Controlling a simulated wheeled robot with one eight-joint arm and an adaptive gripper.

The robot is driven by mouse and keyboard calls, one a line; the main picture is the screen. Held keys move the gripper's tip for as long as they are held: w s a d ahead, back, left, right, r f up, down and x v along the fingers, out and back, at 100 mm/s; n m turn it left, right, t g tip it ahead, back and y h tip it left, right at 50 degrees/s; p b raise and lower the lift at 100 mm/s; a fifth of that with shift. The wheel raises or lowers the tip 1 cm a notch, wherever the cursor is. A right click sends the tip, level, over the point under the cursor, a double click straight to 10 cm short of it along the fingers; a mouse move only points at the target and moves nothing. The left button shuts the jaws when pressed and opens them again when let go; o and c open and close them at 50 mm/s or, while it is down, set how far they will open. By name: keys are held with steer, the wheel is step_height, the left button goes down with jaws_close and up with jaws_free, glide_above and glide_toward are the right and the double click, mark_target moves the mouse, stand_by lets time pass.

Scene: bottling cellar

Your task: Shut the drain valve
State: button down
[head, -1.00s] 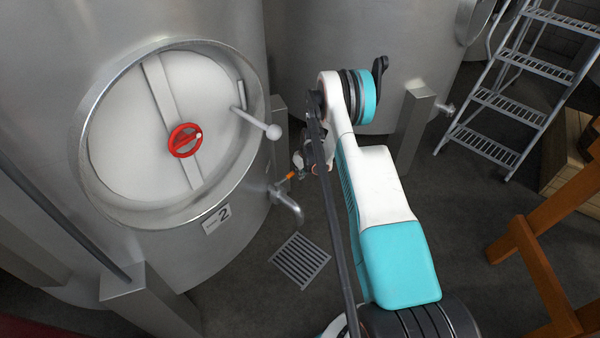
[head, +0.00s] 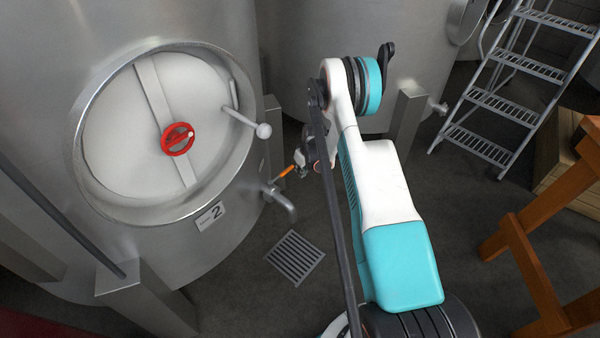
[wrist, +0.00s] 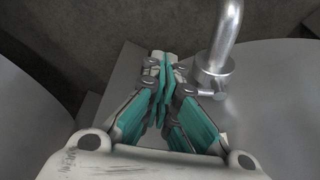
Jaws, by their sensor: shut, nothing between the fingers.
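The drain valve (head: 271,188) sits low on the front of tank 2, with a bent metal spout (head: 284,207) curving down from it. Its orange lever (head: 287,171) slants up and right from the valve to my gripper (head: 301,162). In the wrist view, my gripper (wrist: 163,68) is shut and empty, its teal finger pads together. The valve's metal body (wrist: 214,72) and spout (wrist: 229,30) stand just right of the fingertips. The lever does not show in the wrist view. I cannot tell whether the fingers touch it.
Tank 2 (head: 50,70) has a round door with a red knob (head: 177,139) and a protruding handle (head: 246,122). A floor grate (head: 295,257) lies below the spout. A step ladder (head: 500,103) and wooden frame (head: 530,260) stand right. Open floor lies between.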

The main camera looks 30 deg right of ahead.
steer(key=d+p+v, duration=0.1)
steer(key=p+v, duration=0.4)
steer(key=v, duration=1.2)
steer(key=shift+w, duration=0.1)
